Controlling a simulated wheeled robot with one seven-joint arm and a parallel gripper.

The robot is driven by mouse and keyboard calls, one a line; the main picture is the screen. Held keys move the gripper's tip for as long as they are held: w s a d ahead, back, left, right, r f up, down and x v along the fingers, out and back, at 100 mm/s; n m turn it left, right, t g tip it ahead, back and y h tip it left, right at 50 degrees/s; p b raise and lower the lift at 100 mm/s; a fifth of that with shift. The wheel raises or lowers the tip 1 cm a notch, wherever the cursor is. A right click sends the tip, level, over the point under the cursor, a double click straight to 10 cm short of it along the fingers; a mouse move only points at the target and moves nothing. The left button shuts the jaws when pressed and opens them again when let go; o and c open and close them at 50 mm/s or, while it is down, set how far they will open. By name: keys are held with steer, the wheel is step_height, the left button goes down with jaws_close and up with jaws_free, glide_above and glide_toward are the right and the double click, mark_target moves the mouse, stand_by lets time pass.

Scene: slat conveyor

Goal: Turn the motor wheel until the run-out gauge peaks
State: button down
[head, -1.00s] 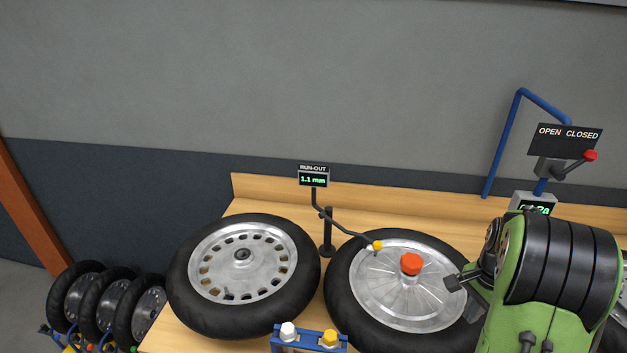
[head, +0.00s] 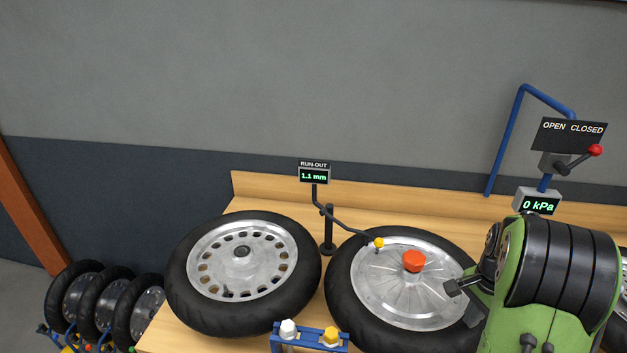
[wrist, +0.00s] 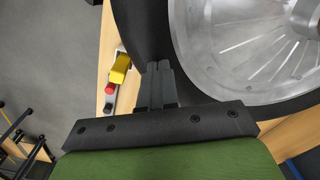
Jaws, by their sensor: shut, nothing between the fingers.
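The motor wheel (head: 345,304), a black tyre around a silver hub with a red hexagonal cap (head: 414,261), lies flat on the bench. The run-out gauge (head: 314,176) behind it reads 1.1 mm, and its yellow-tipped probe (head: 379,243) reaches over the hub's upper left. My gripper (head: 454,286) is at the wheel's right side in the head view, partly hidden by my arm. In the wrist view my gripper (wrist: 157,68) is shut and empty, its fingertips over or against the tyre's edge; contact cannot be told. The hub (wrist: 230,60) fills the upper right there.
A blue stand with white and yellow knobs (head: 310,338) is at the front. A red-knobbed valve lever (head: 595,150) and a 0 kPa display (head: 540,205) stand at right. Several tyres (head: 100,300) sit at lower left.

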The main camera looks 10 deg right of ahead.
mark_target(404, 334)
steer(key=shift+f, duration=0.25)
steer(key=shift+s+a+r+b, duration=0.1)
steer(key=shift+s+a+b, duration=0.2)
steer(key=shift+a, duration=0.75)
steer(key=shift+s+a+f+b, duration=0.1)
steer(key=shift+s+a+b, duration=0.25)
steer(key=shift+a, duration=0.75)
steer(key=shift+s+a+r+b, duration=0.1)
steer(key=shift+s+a+b, duration=0.2)
steer(key=shift+a, duration=0.75)
steer(key=shift+w+a, duration=0.25)
steer(key=shift+a, duration=1.4)
steer(key=shift+w+a, duration=0.2)
steer(key=shift+a, duration=1.4)
steer(key=shift+w+a, duration=0.3)
steer(key=shift+a, duration=0.25)
steer(key=shift+w+a, duration=0.25)
steer(key=shift+a, duration=0.25)
steer(key=shift+d+r+p, duration=0.1)
steer(key=shift+r+p, duration=1)
steer(key=shift+r, duration=0.4)
steer(key=shift+r, duration=0.1)
